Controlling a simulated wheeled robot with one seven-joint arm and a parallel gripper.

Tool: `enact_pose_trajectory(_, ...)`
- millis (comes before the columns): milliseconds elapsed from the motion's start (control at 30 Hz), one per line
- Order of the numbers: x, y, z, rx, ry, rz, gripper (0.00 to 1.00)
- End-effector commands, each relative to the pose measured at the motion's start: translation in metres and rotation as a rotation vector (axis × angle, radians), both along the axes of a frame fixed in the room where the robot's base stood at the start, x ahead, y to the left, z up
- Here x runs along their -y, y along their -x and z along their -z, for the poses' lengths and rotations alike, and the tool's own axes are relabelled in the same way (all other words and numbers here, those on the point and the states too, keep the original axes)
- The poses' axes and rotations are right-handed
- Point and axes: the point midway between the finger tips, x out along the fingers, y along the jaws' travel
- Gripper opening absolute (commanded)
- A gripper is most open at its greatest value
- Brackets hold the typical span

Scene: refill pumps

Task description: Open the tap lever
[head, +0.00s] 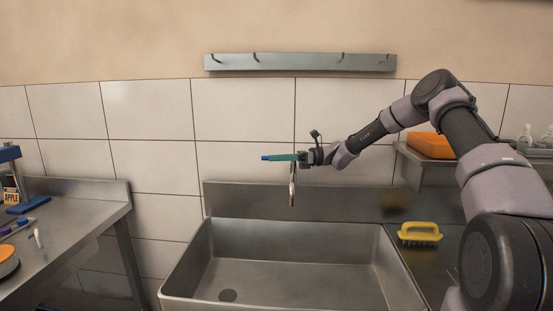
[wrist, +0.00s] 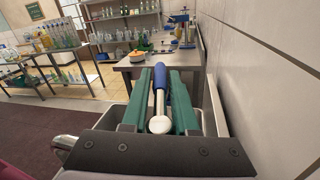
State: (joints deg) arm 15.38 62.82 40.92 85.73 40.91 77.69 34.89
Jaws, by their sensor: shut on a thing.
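The tap (head: 292,185) rises in front of the tiled wall at the back of the sink (head: 290,231); its spout points down over the basin. Its lever has a blue grip (head: 264,158), which pokes out to the left past my green fingers. My gripper (head: 279,157) lies level at the top of the tap, shut on the lever. In the wrist view the blue grip (wrist: 160,76) and its pale metal stem lie lengthwise between my two green fingers. The head view hides most of the lever behind the fingers.
A yellow brush (head: 420,233) lies on the counter right of the basin. An orange block (head: 431,145) sits on a shelf at the right. A steel table (head: 75,225) stands at the left. A hook rail (head: 300,62) hangs above. The tiled wall is close behind my gripper.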

Motion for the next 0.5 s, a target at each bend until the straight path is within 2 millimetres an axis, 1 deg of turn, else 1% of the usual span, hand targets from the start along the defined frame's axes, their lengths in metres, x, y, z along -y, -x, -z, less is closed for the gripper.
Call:
enact_pose_trajectory(133,0.0017,0.0022,0.0002,-0.001,0.002,-0.054,0.0)
enact_pose_trajectory(433,0.0022,0.0027,0.0001,0.0,0.003,-0.061,0.0)
enact_pose_trajectory(467,0.0022,0.0027,0.0002,0.0,0.003,-0.061,0.35)
enact_pose_trajectory(500,0.0022,0.0027,0.0001,0.0,0.003,-0.061,0.5)
